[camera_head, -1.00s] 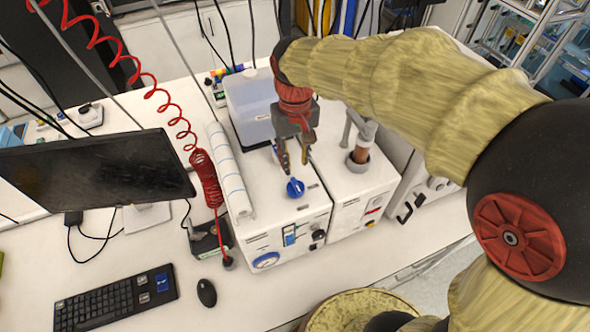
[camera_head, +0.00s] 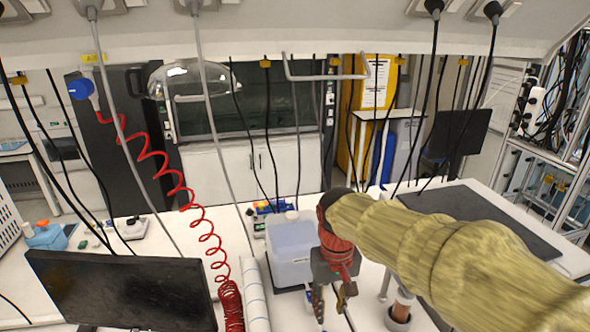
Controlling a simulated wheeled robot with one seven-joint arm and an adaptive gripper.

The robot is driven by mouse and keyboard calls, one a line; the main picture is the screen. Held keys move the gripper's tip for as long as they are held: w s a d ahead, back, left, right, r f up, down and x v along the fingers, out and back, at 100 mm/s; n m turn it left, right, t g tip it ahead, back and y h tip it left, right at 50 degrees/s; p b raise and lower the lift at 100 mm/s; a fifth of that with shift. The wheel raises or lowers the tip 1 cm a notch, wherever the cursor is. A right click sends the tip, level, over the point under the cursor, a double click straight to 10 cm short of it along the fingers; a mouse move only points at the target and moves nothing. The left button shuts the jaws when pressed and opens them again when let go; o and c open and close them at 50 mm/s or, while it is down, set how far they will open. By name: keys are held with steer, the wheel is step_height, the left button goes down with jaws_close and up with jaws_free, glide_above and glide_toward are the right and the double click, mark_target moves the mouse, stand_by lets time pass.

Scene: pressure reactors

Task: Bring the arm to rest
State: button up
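My arm reaches in from the right in its yellow sleeve, with a red wrist at its end. My gripper (camera_head: 331,303) points down over the white bench unit, in front of the clear plastic container (camera_head: 291,243). Its two fingers are apart and nothing shows between them. The lower fingertips are close to the bottom edge of the picture.
A black monitor (camera_head: 120,290) stands at the lower left. A red coiled hose (camera_head: 207,243) hangs left of the container beside a white roll (camera_head: 255,298). A brown-topped cylinder (camera_head: 401,308) stands right of the gripper. Several cables hang from above.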

steer(key=s+d+f+m+t+b, duration=0.1)
steer(key=s+d+f+t+b, duration=0.1)
steer(key=s+d+f+b, duration=0.2)
steer(key=s+d+f+m+t+b, duration=0.1)
steer(key=s+d+f+t+b, duration=0.2)
steer(key=s+f+b, duration=0.8)
steer(key=s+d+b, duration=0.1)
steer(key=d+b, duration=0.1)
steer(key=b, duration=0.3)
steer(key=shift+s+d, duration=0.25)
steer(key=shift+s, duration=0.1)
steer(key=shift+c, duration=0.2)
stand_by(0.8)
